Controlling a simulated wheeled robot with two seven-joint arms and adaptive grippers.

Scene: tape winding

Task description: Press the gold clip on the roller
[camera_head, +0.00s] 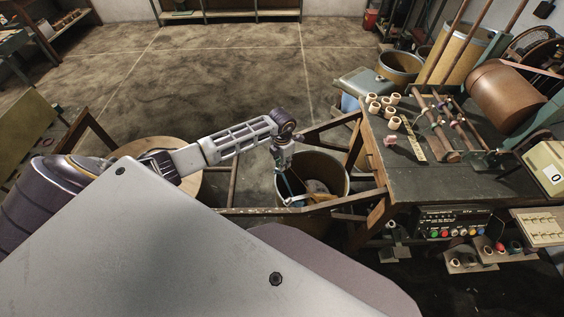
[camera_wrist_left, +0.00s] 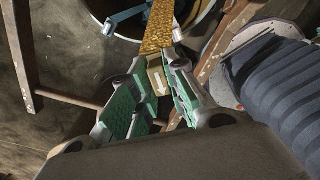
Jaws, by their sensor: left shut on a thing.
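My left gripper (camera_head: 283,160) points down over a large round bin (camera_head: 343,182), left of the workbench. In the left wrist view its green-padded fingers (camera_wrist_left: 163,82) close around a small gold block with a white arrow (camera_wrist_left: 156,76), which I take for the gold clip. A gold textured strip (camera_wrist_left: 158,25) runs from it towards the top of the picture. In the head view the clip is too small to tell. A large copper-brown roller (camera_head: 500,95) is mounted at the right of the bench. My right gripper is not in view.
The dark workbench (camera_head: 450,185) carries several pale spools (camera_head: 388,104), metal rods (camera_head: 432,128) and a beige counter box (camera_head: 546,168). A control panel with coloured buttons (camera_head: 452,222) is at its front. Wooden beams (camera_head: 330,126) stand around the bin. The floor behind is clear.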

